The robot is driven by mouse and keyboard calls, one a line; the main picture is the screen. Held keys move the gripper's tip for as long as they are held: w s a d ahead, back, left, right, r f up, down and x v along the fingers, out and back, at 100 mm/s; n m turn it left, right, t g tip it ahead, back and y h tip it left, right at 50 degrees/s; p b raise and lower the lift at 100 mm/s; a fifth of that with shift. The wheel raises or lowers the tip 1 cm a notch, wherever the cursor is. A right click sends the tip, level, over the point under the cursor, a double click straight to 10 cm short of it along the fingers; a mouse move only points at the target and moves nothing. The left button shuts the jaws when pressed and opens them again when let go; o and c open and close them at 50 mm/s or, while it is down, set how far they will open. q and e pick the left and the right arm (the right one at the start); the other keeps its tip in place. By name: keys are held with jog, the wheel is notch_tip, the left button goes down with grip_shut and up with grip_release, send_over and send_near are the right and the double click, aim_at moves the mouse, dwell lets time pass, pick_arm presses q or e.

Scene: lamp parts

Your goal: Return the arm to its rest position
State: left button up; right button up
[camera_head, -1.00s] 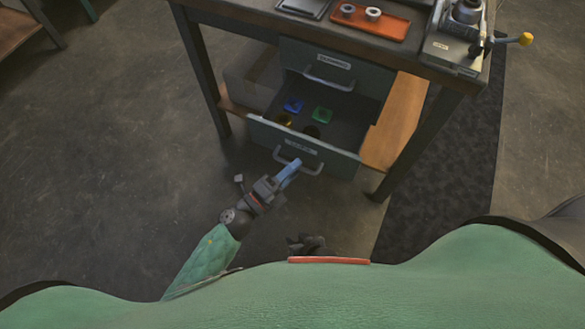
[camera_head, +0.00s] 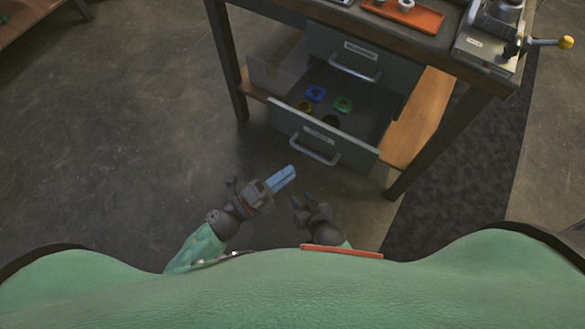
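My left gripper (camera_head: 282,178), with light blue fingers, is in front of the open lower drawer (camera_head: 335,147). Its fingers lie together with nothing seen between them. It is apart from the drawer's handle (camera_head: 315,151), on the near left side of it. My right gripper (camera_head: 301,202), dark with bluish tips, is just below and right of the left one. Its two fingers stand apart and hold nothing. My own green body hides most of the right arm.
The lower drawer holds blue (camera_head: 316,93), green (camera_head: 343,104) and yellow (camera_head: 305,106) parts. The upper drawer (camera_head: 362,58) is above it. The workbench (camera_head: 410,38) bears an orange tray (camera_head: 424,17) and a yellow-knobbed device (camera_head: 500,30).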

jog(key=shift+w+r, duration=0.15)
jog(key=shift+r, duration=0.1)
dwell(0.5)
